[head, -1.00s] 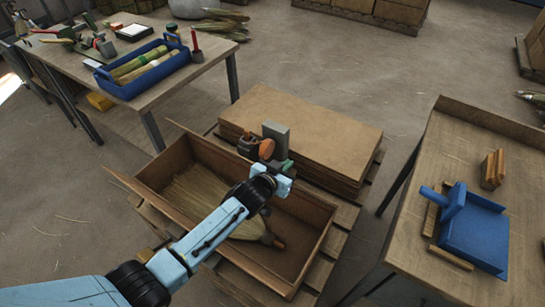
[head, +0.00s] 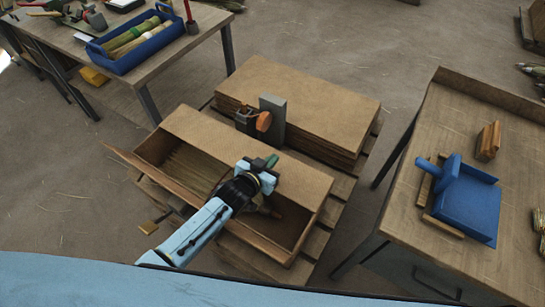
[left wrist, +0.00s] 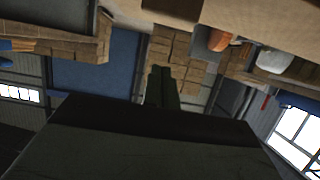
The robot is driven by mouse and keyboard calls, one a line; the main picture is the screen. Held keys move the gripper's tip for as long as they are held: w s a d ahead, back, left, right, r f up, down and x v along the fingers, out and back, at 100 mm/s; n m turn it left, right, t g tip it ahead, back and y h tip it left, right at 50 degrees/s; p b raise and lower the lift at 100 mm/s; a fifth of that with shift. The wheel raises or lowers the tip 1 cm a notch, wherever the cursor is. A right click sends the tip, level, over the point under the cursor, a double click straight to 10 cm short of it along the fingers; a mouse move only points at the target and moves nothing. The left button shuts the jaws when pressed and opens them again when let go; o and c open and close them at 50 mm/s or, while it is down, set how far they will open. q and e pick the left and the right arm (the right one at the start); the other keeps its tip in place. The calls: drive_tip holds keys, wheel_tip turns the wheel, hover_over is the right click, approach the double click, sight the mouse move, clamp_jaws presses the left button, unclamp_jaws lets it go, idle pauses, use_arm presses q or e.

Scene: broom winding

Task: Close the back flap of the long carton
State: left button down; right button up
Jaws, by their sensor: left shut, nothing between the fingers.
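The long carton (head: 143,177) stands open at its front side on a pallet, with a straw broom (head: 185,172) lying inside. Its back flap (head: 215,137) is a flat brown panel lying inward over the back part of the opening. My left gripper (head: 268,162) is shut and empty, at the flap's inner edge above the carton; I cannot tell whether it touches the flap. Its dark closed fingers (left wrist: 162,87) show in the left wrist view. My left arm hides part of the opening and the broom. My right gripper is not in view.
A stack of flat cardboard (head: 310,95) lies behind the carton, with a grey block and an orange-ended tool (head: 262,121) at its near edge. A table with a blue tray (head: 125,68) is at upper left. A workbench with a blue dustpan (head: 468,215) is at right.

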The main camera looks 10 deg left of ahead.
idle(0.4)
use_arm(q)
wheel_tip(320, 180, up, 10)
drive_tip(key=p, duration=0.3)
drive_tip(key=s+a+r+n+g+y, duration=0.1)
drive_tip(key=s+a+g+y, duration=0.3)
drive_tip(key=s, duration=0.6)
drive_tip(key=s+a+r+n+g, duration=0.1)
drive_tip(key=s+a+g, duration=0.1)
drive_tip(key=s+a, duration=0.55)
drive_tip(key=s+a+r+n+g+y, duration=0.1)
drive_tip(key=s+a+g, duration=0.25)
drive_tip(key=s, duration=0.75)
wheel_tip(320, 180, down, 27)
drive_tip(key=s+g+b, duration=0.1)
drive_tip(key=s+b, duration=0.1)
drive_tip(key=s+a+f+g+b, duration=0.1)
drive_tip(key=s+a+f+b, duration=0.1)
drive_tip(key=s+f, duration=1.4)
drive_tip(key=shift+s+a+f+m+y, duration=0.15)
drive_tip(key=shift+a+f+m+y, duration=0.2)
drive_tip(key=shift+a, duration=0.35)
